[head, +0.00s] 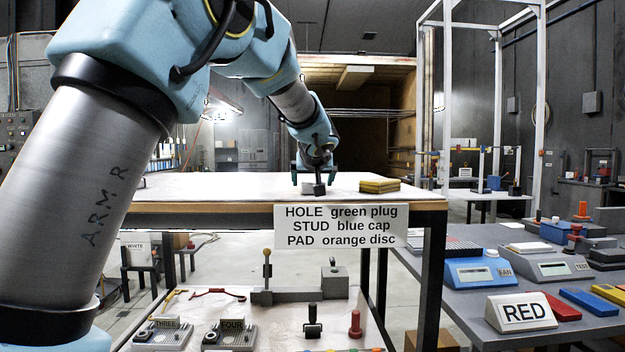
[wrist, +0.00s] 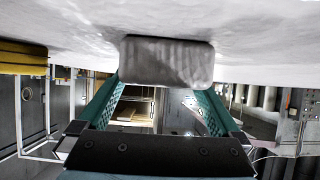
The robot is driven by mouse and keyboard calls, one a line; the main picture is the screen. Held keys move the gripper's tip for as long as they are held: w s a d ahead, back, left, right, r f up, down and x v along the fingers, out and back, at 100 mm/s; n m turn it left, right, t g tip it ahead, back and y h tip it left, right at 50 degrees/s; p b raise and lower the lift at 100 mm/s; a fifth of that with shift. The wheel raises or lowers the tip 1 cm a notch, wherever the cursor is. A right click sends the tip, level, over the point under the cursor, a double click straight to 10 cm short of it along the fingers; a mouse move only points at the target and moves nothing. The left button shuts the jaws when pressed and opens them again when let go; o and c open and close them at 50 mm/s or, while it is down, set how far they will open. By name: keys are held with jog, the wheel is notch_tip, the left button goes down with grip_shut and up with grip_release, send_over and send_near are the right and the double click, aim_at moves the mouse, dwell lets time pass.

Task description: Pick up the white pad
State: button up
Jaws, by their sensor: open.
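A pale grey-white block with rounded corners, which looks like the white pad (wrist: 167,62), lies on the white tabletop straight ahead of my gripper (wrist: 158,88) in the wrist view. That view is upside down, with the tabletop along its upper edge. The two green fingers are apart, and the pad's ends reach across both fingertips; I cannot tell whether they touch it. In the head view my gripper (head: 314,182) is low over the table, and a small part of the pad (head: 308,187) shows there, partly hidden by the gripper.
A yellow stack (head: 380,186) stands on the tabletop (head: 225,186) right of my gripper. A sign (head: 341,227) hangs on the table's front edge. A bench with coloured blocks and a RED sign (head: 521,312) is at the right. The tabletop left of my gripper looks clear.

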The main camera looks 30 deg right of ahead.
jog(key=shift+w+d+f, duration=0.15)
jog(key=shift+w+f, duration=0.1)
jog(key=shift+w, duration=0.15)
jog(key=c, duration=1.2)
jog(key=shift+c, duration=0.2)
